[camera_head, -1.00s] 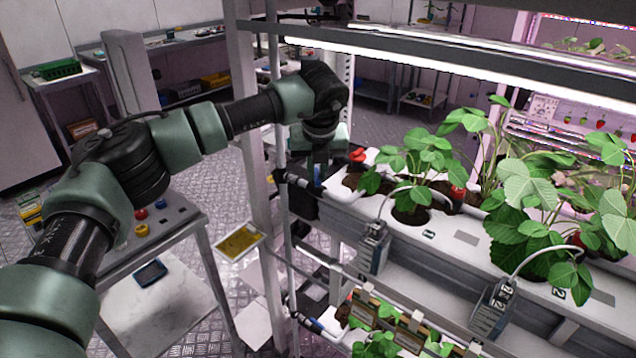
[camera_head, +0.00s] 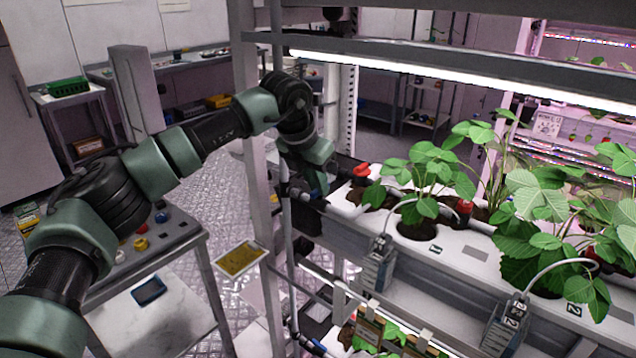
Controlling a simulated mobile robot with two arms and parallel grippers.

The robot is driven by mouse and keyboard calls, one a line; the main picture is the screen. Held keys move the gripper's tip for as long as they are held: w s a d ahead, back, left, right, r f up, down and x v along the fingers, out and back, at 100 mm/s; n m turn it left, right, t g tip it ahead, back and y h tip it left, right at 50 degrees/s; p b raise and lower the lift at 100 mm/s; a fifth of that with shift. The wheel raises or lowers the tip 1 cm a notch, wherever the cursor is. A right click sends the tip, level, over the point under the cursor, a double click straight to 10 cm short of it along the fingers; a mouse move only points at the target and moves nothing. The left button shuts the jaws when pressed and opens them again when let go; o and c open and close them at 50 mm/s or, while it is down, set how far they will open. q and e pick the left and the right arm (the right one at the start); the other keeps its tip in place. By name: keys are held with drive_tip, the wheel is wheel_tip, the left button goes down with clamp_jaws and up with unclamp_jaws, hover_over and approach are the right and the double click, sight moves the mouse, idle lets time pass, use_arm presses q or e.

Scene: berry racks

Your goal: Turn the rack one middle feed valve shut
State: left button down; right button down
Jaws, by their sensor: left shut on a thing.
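The rack (camera_head: 247,110) stands in the middle and right of the head view. Its middle trough (camera_head: 455,240) holds leafy strawberry plants. My left arm reaches in from the left, and my left gripper (camera_head: 308,188) is at the left end of this trough, beside the rack's upright pipe. My right gripper is not in view.
A lower tier with plants (camera_head: 395,335) lies below. A side table (camera_head: 190,262) with coloured knobs and a yellow card (camera_head: 241,260) are at left. Rack posts and a lit beam crowd the wrist.

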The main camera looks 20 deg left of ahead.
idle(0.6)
use_arm(q)
drive_tip(key=c, duration=1.4)
unclamp_jaws()
drive_tip(key=shift+c, duration=0.2)
drive_tip(key=b+v, duration=0.1)
drive_tip(key=v, duration=0.7)
drive_tip(key=shift+a+f, duration=0.1)
drive_tip(key=shift+f, duration=0.05)
